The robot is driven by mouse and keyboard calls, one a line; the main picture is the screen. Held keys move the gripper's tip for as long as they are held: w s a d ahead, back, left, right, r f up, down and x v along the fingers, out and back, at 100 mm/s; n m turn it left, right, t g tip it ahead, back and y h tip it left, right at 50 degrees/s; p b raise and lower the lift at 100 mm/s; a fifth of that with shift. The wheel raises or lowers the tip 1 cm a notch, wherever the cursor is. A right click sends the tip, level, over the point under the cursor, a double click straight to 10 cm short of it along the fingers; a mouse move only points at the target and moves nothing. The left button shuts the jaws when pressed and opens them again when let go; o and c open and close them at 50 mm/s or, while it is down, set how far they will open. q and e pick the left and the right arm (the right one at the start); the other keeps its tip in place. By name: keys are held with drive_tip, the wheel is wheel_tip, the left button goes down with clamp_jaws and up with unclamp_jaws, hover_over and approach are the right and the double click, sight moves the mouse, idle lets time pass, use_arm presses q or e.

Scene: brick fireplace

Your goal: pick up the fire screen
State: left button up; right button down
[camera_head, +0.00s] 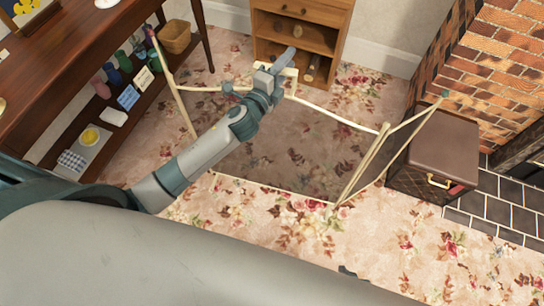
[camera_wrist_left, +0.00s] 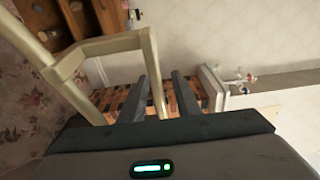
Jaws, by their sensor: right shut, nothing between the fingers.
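The fire screen (camera_head: 340,118) stands unfolded on the carpet, with a cream frame, a dark see-through middle panel and angled side panels. My left gripper (camera_head: 279,67) is at the middle of its top rail, by a raised cream part. In the left wrist view the cream frame (camera_wrist_left: 105,45) rises close by, and one bar of it shows between the two spread fingers of my left gripper (camera_wrist_left: 160,82). Gaps show beside the bar; I cannot tell whether it touches a finger. Only a small dark tip of my right gripper (camera_head: 347,271) shows past my grey body.
A wooden table with a loaded lower shelf (camera_head: 125,95) stands at the left. A wooden cabinet (camera_head: 300,12) is behind the screen. A brown box (camera_head: 440,150) stands close to the screen's right panel, beside the brick fireplace (camera_head: 495,50). Open carpet lies in front.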

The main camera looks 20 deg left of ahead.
use_arm(q)
clamp_jaws()
idle(1.2)
drive_tip(key=shift+r, duration=0.15)
